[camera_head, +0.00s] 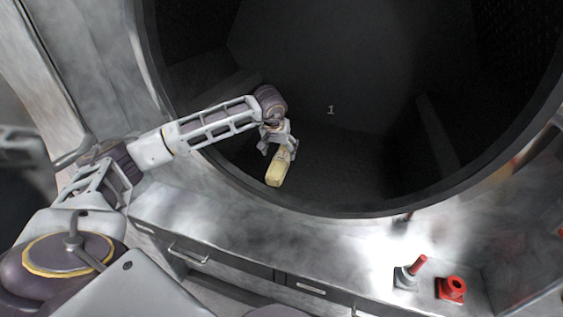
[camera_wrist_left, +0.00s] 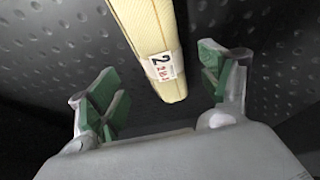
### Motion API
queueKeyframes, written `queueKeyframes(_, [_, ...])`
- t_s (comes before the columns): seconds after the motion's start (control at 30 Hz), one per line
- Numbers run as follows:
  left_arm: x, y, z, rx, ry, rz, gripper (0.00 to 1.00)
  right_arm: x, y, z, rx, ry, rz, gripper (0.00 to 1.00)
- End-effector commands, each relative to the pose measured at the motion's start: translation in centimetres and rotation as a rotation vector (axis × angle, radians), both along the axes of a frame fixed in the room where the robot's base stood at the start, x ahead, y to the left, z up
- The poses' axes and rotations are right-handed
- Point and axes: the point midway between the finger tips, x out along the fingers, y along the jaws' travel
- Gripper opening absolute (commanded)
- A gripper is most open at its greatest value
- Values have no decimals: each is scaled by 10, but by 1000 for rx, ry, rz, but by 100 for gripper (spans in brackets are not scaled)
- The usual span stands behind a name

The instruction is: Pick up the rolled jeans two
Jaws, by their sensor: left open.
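The rolled jeans two (camera_head: 276,173) is a pale yellow roll inside the dark round drum, below the tip of my left arm. In the left wrist view the roll (camera_wrist_left: 153,45) carries a white label with a "2" and red print. My left gripper (camera_head: 282,149) reaches into the drum at the roll's upper end. In the left wrist view its green-padded fingers stand wide apart, open, with the roll's labelled end between them in the picture. A gap shows on each side, so no finger is seen touching the roll. My right gripper is not in view.
The drum's dark rim (camera_head: 330,211) curves below and around my left arm. A metal ledge with drawers (camera_head: 230,215) runs below the opening. A red-handled fitting (camera_head: 410,272) and a red knob (camera_head: 452,289) stand at the lower right. The drum's middle and right look clear.

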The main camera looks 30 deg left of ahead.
Motion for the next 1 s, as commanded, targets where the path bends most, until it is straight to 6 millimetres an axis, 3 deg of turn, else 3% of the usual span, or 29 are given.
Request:
queueKeyframes(0.23, [9,3,-24,-1,2,0,79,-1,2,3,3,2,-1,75])
queueKeyframes(0.73, [12,4,-30,-1,1,1,79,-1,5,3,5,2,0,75])
queueKeyframes(1.0, [20,8,-50,0,3,0,79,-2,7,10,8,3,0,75])
